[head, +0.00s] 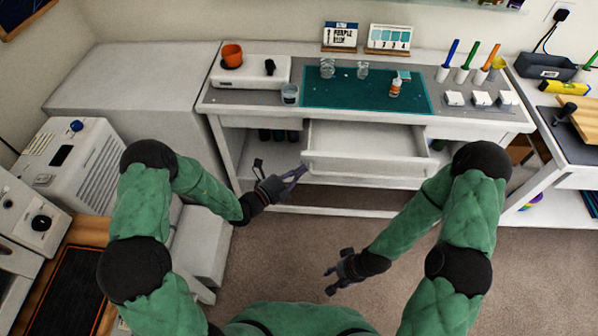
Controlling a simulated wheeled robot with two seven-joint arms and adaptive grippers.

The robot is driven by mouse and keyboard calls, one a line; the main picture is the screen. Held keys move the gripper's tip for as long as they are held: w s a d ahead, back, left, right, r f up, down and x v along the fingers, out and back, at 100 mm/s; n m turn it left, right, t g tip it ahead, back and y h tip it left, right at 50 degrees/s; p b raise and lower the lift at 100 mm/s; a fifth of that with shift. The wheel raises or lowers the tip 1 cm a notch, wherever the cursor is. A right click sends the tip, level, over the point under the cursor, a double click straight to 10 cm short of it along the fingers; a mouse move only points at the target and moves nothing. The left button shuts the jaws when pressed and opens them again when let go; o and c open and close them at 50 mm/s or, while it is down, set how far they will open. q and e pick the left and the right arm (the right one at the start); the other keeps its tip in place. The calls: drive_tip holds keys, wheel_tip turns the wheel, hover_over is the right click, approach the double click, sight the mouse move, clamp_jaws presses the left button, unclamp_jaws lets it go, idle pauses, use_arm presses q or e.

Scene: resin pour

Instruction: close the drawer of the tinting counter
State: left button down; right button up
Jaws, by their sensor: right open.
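The tinting counter (228,97) stands against the back wall with a teal mat on top. Its white drawer (365,160) is pulled out at the middle of the front, and the inside of it shows from above. My right gripper (328,281) is open and empty, low over the carpet in front of the counter.
On the counter stand a small bottle (395,88), a glass beaker (327,68), a clear cup (290,94) and colored markers (463,62). A white machine (70,160) is at left. Another bench (565,165) stands at right. The carpet (290,250) before the counter is clear.

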use_arm(q)
drive_tip(key=w, duration=1.4)
drive_tip(key=shift+b, duration=0.4)
